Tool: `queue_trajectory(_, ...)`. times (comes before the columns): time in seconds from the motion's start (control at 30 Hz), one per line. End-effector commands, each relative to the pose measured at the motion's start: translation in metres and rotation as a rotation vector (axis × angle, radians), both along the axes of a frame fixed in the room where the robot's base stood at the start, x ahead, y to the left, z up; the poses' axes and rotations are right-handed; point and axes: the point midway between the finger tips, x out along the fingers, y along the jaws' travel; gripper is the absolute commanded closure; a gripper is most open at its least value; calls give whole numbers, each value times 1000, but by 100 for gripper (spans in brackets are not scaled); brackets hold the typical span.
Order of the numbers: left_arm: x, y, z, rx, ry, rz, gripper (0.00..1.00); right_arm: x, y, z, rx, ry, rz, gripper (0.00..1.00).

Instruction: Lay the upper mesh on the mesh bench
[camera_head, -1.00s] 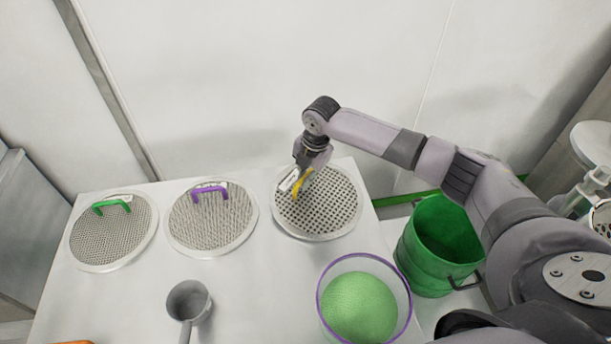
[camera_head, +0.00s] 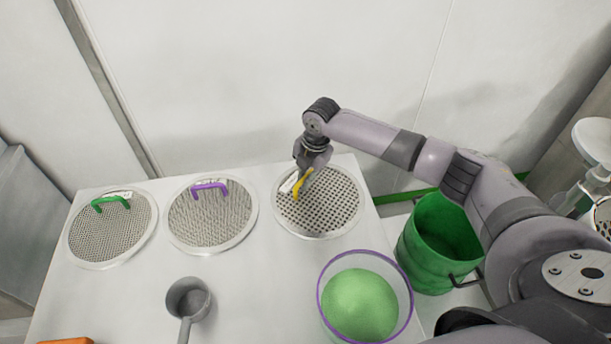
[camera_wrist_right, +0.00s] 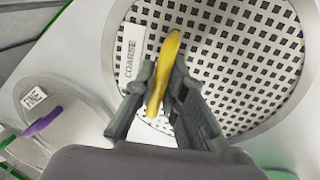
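The coarse mesh (camera_head: 325,215) is a round perforated disc with a pale rim, a yellow handle (camera_head: 303,184) and a label reading COARSE (camera_wrist_right: 130,55). It appears to lie flat at the right back of the white bench (camera_head: 130,300). My right gripper (camera_head: 307,172) reaches down over its left part. In the right wrist view my fingers (camera_wrist_right: 165,72) converge close on both sides of the yellow handle and look shut on it. A mesh with a purple handle (camera_head: 215,225) and one with a green handle (camera_head: 110,240) lie to the left. My left gripper is out of view.
A purple-rimmed clear bowl of green powder (camera_head: 360,303) stands at the bench's front right. A grey scoop (camera_head: 188,300) stands left of it. A green bucket (camera_head: 430,250) is off the bench's right side. A pale wall (camera_head: 260,80) rises behind. The bench's left front is mostly clear.

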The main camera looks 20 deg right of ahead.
Motion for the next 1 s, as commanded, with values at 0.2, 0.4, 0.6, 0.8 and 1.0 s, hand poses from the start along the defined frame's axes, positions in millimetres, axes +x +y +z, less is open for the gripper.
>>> queue_trajectory(0.2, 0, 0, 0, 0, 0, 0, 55, 0, 0, 1, 0, 0, 0, 74)
queue_trajectory(0.4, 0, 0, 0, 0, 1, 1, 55, 0, 0, 0, 0, 0, 0, 66)
queue_trajectory(0.6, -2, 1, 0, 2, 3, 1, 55, 0, 0, 0, -1, 1, 0, 66)
queue_trajectory(0.8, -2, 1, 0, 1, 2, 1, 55, -2, -3, 20, 0, -4, 0, 66)
queue_trajectory(1.0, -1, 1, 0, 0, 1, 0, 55, -9, -7, 63, -1, -5, 1, 66)
